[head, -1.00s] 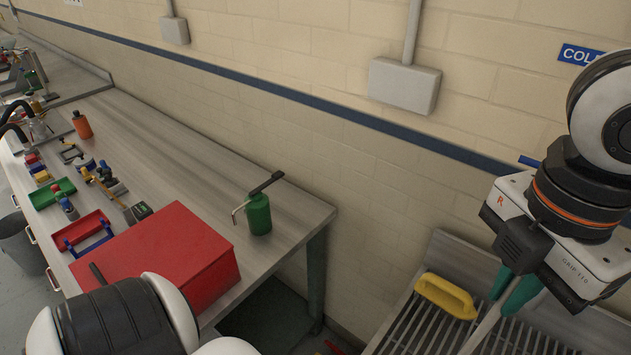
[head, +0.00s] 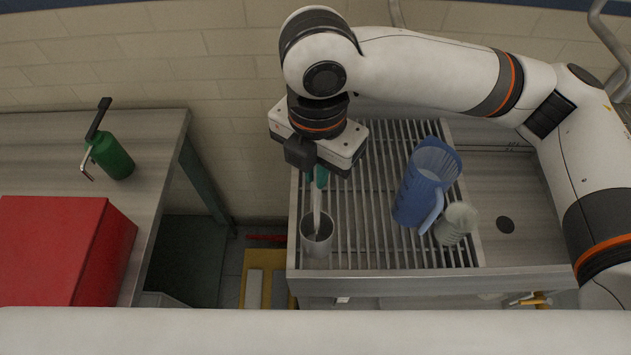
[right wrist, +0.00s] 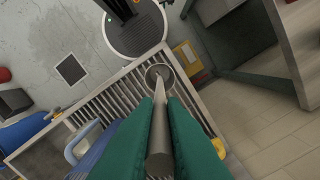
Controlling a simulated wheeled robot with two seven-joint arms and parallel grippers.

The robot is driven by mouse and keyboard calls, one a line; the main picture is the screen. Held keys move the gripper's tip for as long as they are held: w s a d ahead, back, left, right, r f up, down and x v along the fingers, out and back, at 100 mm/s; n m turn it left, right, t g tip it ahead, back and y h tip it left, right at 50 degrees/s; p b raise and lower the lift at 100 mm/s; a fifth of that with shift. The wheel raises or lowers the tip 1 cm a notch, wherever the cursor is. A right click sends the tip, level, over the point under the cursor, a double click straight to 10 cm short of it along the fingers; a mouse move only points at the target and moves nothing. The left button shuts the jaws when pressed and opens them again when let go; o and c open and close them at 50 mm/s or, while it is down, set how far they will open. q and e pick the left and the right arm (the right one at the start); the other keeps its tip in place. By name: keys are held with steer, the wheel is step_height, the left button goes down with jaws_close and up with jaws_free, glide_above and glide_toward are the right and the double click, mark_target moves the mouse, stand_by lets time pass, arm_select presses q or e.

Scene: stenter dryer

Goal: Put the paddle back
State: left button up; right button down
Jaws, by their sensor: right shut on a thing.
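My right gripper (head: 316,180) is shut on the pale, rod-like paddle (head: 316,212), with its green fingers on either side of the handle. The paddle hangs nearly upright below the fingers, its lower end at the mouth of a grey metal cup (head: 306,241). In the right wrist view, the paddle (right wrist: 160,130) runs from between the fingers (right wrist: 162,108) to the opening of the cup (right wrist: 150,74). The end appears to be inside the rim, but I cannot tell how deep. My left gripper is out of view.
The cup stands at the front left of a slatted drain rack (head: 375,210). A blue jug (head: 415,190) and a pale beaker (head: 456,224) stand to its right. On the left bench are a red box (head: 60,245) and a green pump bottle (head: 112,157). A gap separates bench and rack.

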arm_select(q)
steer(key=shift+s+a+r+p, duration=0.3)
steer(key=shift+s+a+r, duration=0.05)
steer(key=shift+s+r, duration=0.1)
arm_select(e)
step_height(320, 180, down, 5)
steer(key=shift+f, duration=0.1)
steer(key=c, duration=1.9)
jaws_free()
steer(key=shift+f, duration=0.1)
steer(key=shift+c, duration=0.2)
steer(key=o, duration=0.4)
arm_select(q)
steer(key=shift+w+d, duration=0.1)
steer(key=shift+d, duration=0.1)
arm_select(e)
steer(key=shift+o, duration=0.2)
